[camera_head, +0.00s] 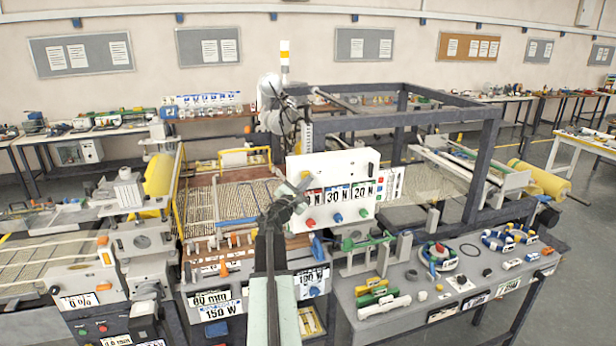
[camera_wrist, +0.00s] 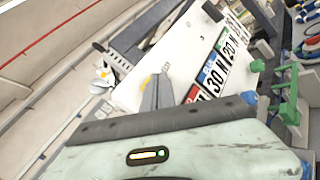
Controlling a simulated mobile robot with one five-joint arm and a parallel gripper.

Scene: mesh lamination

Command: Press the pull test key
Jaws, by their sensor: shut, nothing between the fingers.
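A white panel (camera_head: 345,165) stands upright near the middle of the head view, with number labels reading 30 N (camera_head: 336,195) and 20 N and a partly covered one at their left. Red (camera_head: 310,222) and blue (camera_head: 338,217) knobs sit below the labels. No key is legibly marked pull test. My gripper (camera_head: 303,182) is shut and empty, in front of the panel's left part, and covers some of the left label. In the wrist view the shut fingertips (camera_wrist: 157,82) overlap the white panel (camera_wrist: 130,95), left of its labels. I cannot tell whether they touch it.
A dark frame (camera_head: 400,121) rises behind and right of the panel. A grey bench (camera_head: 420,305) at the right holds green clamps, coiled rings and small parts. A machine with a yellow roll (camera_head: 158,175) stands at the left.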

